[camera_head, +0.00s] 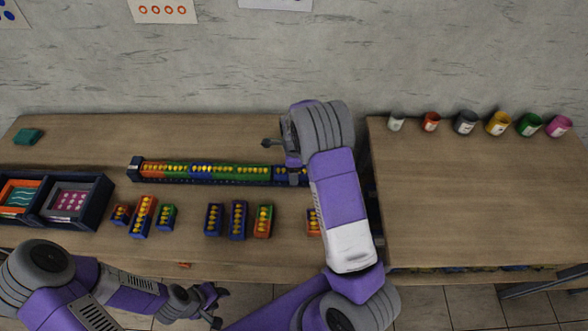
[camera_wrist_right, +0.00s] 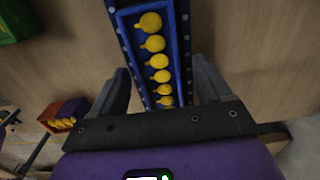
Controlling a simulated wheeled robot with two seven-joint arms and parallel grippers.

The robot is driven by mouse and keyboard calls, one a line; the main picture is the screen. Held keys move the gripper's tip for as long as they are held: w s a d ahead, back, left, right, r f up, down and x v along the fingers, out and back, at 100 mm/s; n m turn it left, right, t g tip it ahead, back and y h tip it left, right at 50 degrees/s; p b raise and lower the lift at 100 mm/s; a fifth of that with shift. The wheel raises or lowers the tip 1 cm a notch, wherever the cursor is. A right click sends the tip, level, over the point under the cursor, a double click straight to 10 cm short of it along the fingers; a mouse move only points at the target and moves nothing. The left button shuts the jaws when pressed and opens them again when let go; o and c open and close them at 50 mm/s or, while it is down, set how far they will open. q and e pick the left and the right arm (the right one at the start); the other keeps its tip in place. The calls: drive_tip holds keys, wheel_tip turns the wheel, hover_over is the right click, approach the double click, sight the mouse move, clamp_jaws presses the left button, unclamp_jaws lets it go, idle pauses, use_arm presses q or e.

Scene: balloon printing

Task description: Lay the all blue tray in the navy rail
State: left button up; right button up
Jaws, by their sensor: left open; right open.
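The navy rail (camera_head: 150,181) runs along the middle of the left table with a row of coloured trays in it. A blue tray (camera_head: 279,174) with yellow balloons lies at its right end, partly hidden by my right arm. In the right wrist view this blue tray (camera_wrist_right: 183,50) sits between the studded walls of the navy rail (camera_wrist_right: 121,37). My right gripper (camera_wrist_right: 160,85) is open above it, with one finger on each side of the rail. My left gripper (camera_head: 218,304) is open and empty near the table's front edge.
Several loose trays lie in front of the rail, including two mostly blue ones (camera_head: 214,219) (camera_head: 238,220) and an orange-green one (camera_head: 263,220). A dark box (camera_head: 92,208) with printed panels stands left. Several paint jars (camera_head: 465,122) line the right table, otherwise clear.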

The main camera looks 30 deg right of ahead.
wheel_tip(320, 180, up, 12)
drive_tip(key=p, duration=0.1)
drive_tip(key=shift+f, duration=0.15)
idle(0.5)
